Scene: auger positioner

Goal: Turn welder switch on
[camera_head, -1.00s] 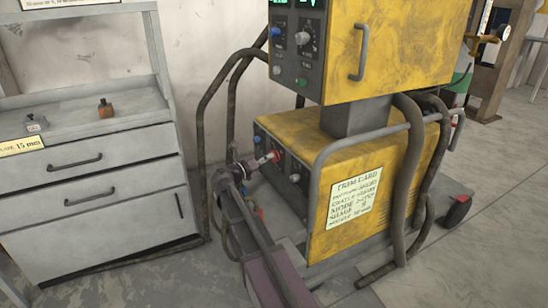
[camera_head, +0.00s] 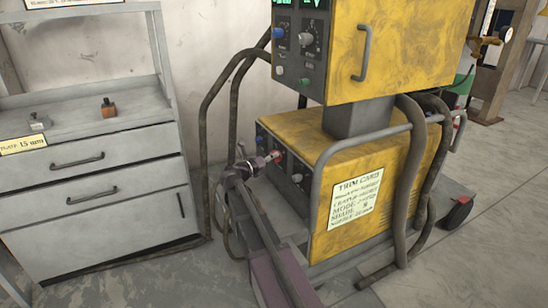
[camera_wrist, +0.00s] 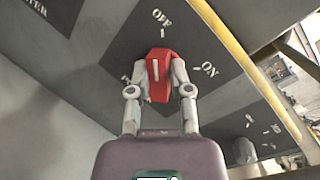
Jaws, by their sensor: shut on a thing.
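The welder switch is a red knob (camera_wrist: 158,82) on the dark front panel (camera_wrist: 110,50) of the welder's lower yellow unit (camera_head: 375,150). In the wrist view, OFF is printed above the knob and ON to its right. The knob's white line points nearly straight up, to the OFF side. My gripper (camera_wrist: 159,75) is shut on the knob, one finger on each side. In the head view, my gripper (camera_head: 268,160) reaches the knob (camera_head: 277,156) from the left. The fingers partly hide the knob and the label at its left.
A grey tube frame (camera_head: 325,160) surrounds the lower unit, close to my arm. The upper yellow unit (camera_head: 345,50) overhangs the panel. A grey drawer cabinet (camera_head: 100,225) stands at left. Another knob (camera_wrist: 242,150) shows at lower right in the wrist view.

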